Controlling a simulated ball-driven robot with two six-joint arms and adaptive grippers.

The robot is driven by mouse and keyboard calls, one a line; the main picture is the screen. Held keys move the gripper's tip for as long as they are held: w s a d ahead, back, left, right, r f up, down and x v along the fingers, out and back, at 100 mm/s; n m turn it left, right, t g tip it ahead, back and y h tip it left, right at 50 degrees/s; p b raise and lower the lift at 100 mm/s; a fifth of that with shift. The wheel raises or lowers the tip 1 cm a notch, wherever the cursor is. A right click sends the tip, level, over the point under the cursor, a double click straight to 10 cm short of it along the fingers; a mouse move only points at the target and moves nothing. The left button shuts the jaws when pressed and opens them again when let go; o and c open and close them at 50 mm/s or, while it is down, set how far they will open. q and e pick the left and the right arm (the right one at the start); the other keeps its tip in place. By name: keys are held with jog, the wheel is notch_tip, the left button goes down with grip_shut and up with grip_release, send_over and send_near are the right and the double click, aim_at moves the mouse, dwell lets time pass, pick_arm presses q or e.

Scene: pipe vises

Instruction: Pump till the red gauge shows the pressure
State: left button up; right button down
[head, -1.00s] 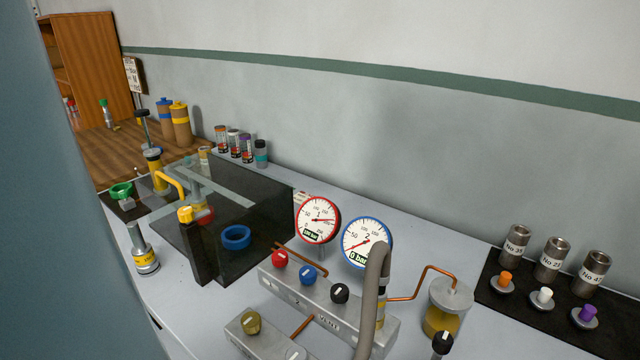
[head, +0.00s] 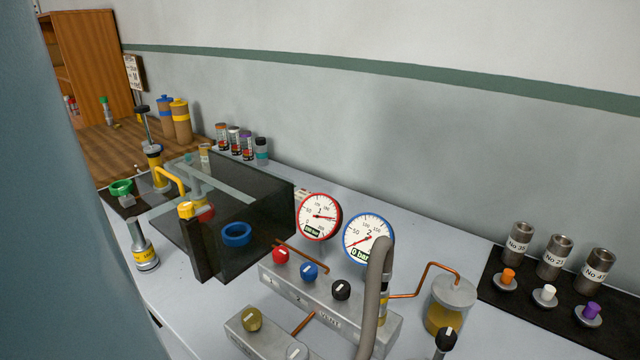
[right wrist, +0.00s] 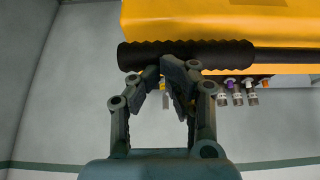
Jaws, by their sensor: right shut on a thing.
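The red-rimmed gauge (head: 319,216), marked 1, stands behind the valve block. Its needle points to the right; its small display is too blurred to read. The blue-rimmed gauge (head: 367,239), marked 2, stands beside it and its display reads 0 bar. My right gripper (right wrist: 178,68) is shut on a dark ribbed bar (right wrist: 225,54), which lies across the right wrist view in front of a yellow body. Whether this bar is the pump handle I cannot tell for certain. My right gripper does not show in the head view. My left gripper is in neither view.
The valve block (head: 325,300) carries red, blue and black knobs. A grey hose (head: 376,300) rises beside it. A copper pipe leads to a jar of amber liquid (head: 447,305). A dark transparent box (head: 262,215) stands left. Steel cylinders (head: 556,257) stand on a black mat at right.

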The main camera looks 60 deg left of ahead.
jog(key=shift+s+f, duration=0.25)
jog(key=shift+f, duration=0.25)
notch_tip(320, 180, up, 5)
jog(key=p, duration=0.5)
jog(key=shift+s+a+p, duration=0.1)
jog(key=shift+a+p, duration=0.05)
jog(key=shift+p, duration=0.25)
jog(key=r, duration=0.3)
jog(key=shift+a+r, duration=0.15)
jog(key=shift+a, duration=0.05)
notch_tip(320, 180, up, 8)
jog(key=a, duration=0.2)
jog(key=shift+s+f, duration=0.25)
